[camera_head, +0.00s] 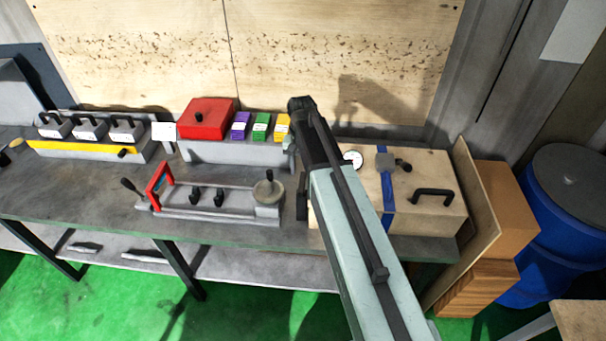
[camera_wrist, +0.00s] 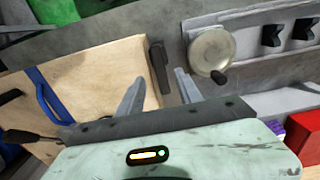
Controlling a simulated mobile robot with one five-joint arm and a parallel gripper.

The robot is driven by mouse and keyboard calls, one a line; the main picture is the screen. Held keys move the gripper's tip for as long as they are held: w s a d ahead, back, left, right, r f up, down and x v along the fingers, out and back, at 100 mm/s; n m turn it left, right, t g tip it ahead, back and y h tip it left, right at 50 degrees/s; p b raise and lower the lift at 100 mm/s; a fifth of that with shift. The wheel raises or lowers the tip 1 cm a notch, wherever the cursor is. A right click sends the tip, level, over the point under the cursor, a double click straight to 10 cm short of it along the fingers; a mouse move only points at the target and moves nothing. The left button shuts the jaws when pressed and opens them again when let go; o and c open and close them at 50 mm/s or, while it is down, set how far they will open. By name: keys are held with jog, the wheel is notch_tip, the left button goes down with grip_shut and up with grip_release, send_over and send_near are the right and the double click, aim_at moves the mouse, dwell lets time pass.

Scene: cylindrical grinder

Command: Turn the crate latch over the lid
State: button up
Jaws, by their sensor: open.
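The wooden crate (camera_head: 432,172) stands at the right of the bench, with its pale lid (camera_wrist: 95,85) filling the left of the wrist view. A dark bar-shaped latch (camera_wrist: 159,66) lies along the crate's edge facing the grey fixture. It runs roughly parallel to that edge. A dark piece at the crate's left side, likely the latch (camera_head: 302,203), shows in the head view. My gripper (camera_wrist: 160,78) is open and empty, with its two fingers apart on either side of the latch's near end in the picture. I cannot tell their height above it. My arm hides part of the crate in the head view.
A blue strap (camera_head: 387,190), a black handle (camera_head: 433,195) and a round gauge (camera_head: 353,158) are on the crate. A grey fixture with a handwheel (camera_head: 268,190) stands close left. A red box (camera_head: 206,118) and coloured boxes sit behind. A blue barrel (camera_head: 560,225) stands right.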

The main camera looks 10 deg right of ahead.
aim_at(302, 184)
jog(key=shift+s+f+b, duration=0.1)
jog(key=shift+f+b, duration=0.25)
jog(key=shift+b, duration=0.05)
notch_tip(302, 184, down, 8)
jog(key=b, duration=0.7)
jog(key=shift+r+b, duration=0.2)
jog(key=shift+b, duration=0.1)
jog(key=shift+r, duration=0.15)
grip_shut()
